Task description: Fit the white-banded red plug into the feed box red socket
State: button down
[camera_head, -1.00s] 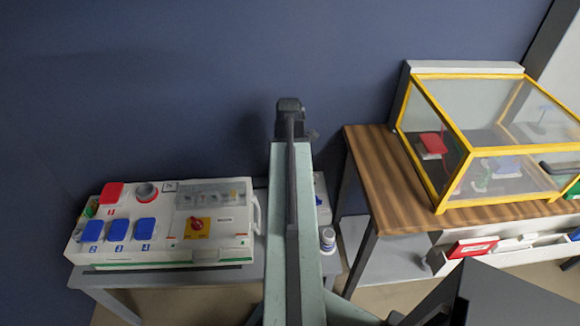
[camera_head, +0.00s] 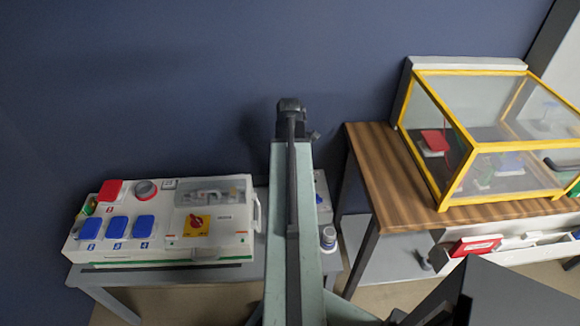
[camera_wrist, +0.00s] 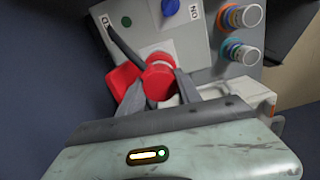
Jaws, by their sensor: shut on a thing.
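In the wrist view my gripper (camera_wrist: 160,84) is shut on a red plug (camera_wrist: 158,88), with one finger on each side of it. A paler band shows near its far end. The plug is at the near side of a grey box (camera_wrist: 185,40) with a blue knob. A red flap (camera_wrist: 121,79) stands just left of the plug. The plug covers what lies under its tip, so I cannot tell whether it is inside a socket. In the head view my arm column hides the gripper and plug; part of the grey box (camera_head: 322,190) shows beside it.
Two ringed round connectors (camera_wrist: 240,34) stand at the box's right side, and a black cable (camera_wrist: 124,45) lies at its left. A white socket box (camera_head: 160,250) with red and blue lids is at left. A wooden table (camera_head: 385,185) with a yellow-framed clear case (camera_head: 455,190) is at right.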

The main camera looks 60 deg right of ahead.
jog(key=shift+f, duration=0.25)
jog(key=shift+f+b, duration=0.65)
jog(key=shift+b, duration=0.1)
jog(key=c, duration=0.7)
grip_release()
jog(key=shift+c, duration=0.2)
jog(key=shift+r, duration=0.15)
